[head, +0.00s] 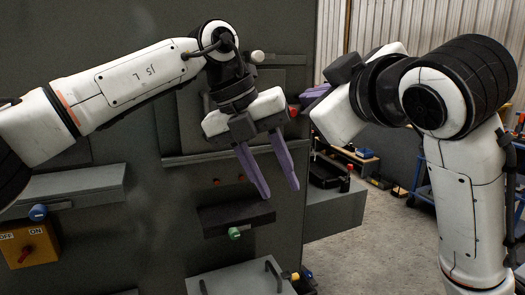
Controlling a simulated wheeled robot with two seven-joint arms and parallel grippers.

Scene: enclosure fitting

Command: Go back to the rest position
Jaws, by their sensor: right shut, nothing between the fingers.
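My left arm comes in from the left, and my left gripper (282,193) hangs in front of the dark grey enclosure panel (150,225). Its two purple fingers point down and stand apart with nothing between them. My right arm rises at the right and bends to the left. My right gripper (314,95) shows only as a small purple part beside the white wrist, near the panel's right edge. Its fingers are shut and hold nothing; the wrist hides part of it.
A yellow OFF/ON switch box (30,244) and a blue knob (38,212) are at lower left. A green knob (235,233) sits under a dark ledge (222,218). A grey handled box (225,283) is below. Concrete floor (370,235) is open between panel and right arm.

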